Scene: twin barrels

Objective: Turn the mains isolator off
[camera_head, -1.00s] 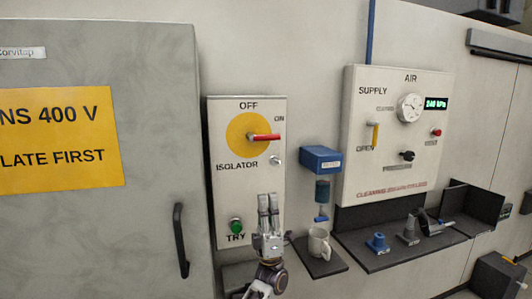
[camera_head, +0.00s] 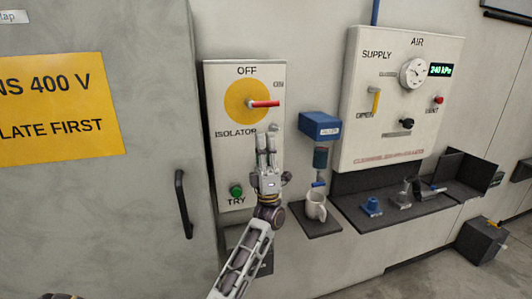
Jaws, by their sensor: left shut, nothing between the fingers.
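The isolator panel (camera_head: 216,165) is a pale upright board on the wall, marked OFF at the top and ON at the right. Its red handle (camera_head: 264,104) lies level on a yellow disc (camera_head: 238,96) and points right, toward ON. A green TRY button (camera_head: 236,191) sits low on the panel. My left gripper (camera_head: 266,137) is shut and empty, fingers pointing up, in front of the panel below the red handle. It appears apart from the handle and hides part of the panel's lower right. My right gripper is not in view.
A grey cabinet with a black handle (camera_head: 183,204) stands at the left. Right of the panel are a blue box (camera_head: 320,126), a white mug (camera_head: 316,205) on a small shelf, and the air supply panel (camera_head: 375,140). Tools lie on a dark shelf (camera_head: 400,216).

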